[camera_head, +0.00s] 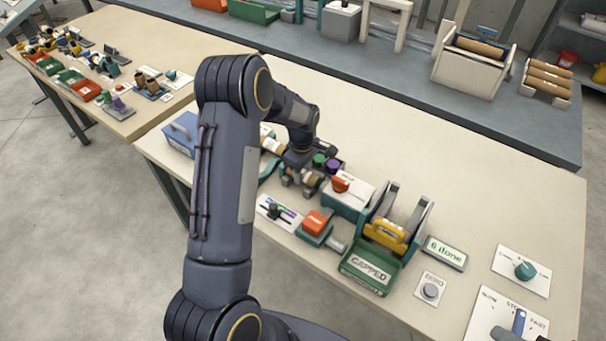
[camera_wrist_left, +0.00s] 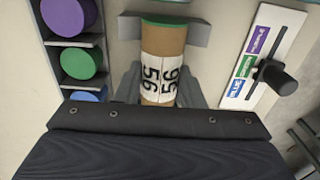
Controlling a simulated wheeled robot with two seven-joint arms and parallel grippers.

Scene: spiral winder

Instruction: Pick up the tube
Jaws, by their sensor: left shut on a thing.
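The tube (camera_wrist_left: 165,45) is brown cardboard with a green end and a white label with black numbers, in the left wrist view. My left gripper (camera_wrist_left: 162,80) is shut on it, with a grey finger on each side around the label. The tube's near end is hidden by the gripper body. In the head view my left gripper (camera_head: 303,180) is low over the bench among the fixtures, and only a small brown part of the tube (camera_head: 312,180) shows. A grey block touches or lies close to the tube's far end; I cannot tell which.
A rack of purple, green and blue caps (camera_wrist_left: 84,62) stands left of the tube. A colour selector plate (camera_wrist_left: 262,55) with a black knob lies to the right. A green bin marked CAPPED (camera_head: 369,270) and a "6 done" display (camera_head: 446,252) are nearer the bench's right side.

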